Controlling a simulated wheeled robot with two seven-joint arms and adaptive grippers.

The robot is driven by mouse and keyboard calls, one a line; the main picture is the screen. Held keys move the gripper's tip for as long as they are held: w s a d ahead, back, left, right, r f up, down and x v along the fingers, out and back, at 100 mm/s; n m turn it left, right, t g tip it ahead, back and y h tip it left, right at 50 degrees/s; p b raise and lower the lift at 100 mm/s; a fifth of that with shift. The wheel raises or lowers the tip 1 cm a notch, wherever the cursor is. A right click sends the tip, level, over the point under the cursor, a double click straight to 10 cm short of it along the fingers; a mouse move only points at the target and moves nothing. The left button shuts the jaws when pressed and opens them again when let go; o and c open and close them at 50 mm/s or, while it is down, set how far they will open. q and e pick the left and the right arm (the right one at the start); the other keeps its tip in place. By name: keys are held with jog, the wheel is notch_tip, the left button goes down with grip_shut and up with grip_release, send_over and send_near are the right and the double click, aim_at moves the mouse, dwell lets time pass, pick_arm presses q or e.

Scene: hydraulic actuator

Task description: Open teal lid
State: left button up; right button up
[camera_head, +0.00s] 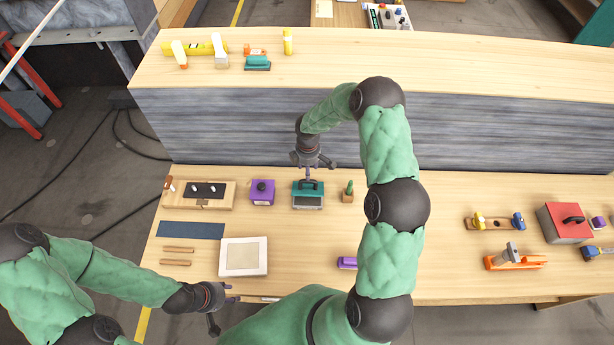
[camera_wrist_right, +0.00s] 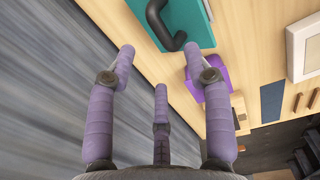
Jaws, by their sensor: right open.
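The teal lid (camera_head: 300,186) is on a small box left of the middle of the table, with a dark handle on top. It also shows at the top of the right wrist view (camera_wrist_right: 199,17), with its black curved handle (camera_wrist_right: 160,22). I cannot tell whether it is fully seated. My right gripper (camera_head: 312,162) is just behind and above the lid, its fingers (camera_wrist_right: 160,62) spread and empty, apart from the handle in the wrist view. My left gripper (camera_head: 222,304) is at the table's front edge, fingers spread, holding nothing.
A purple box (camera_head: 262,192) stands close left of the teal one, and a small cactus-like piece (camera_head: 348,191) close right. A white framed panel (camera_head: 243,257) lies in front. A red-lidded box (camera_head: 563,222) is far right. A grey wall (camera_head: 240,128) rises behind.

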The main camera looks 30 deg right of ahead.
jog(key=f, duration=0.7)
jog(key=shift+w+f, duration=0.1)
jog(key=shift+w, duration=0.1)
grip_shut()
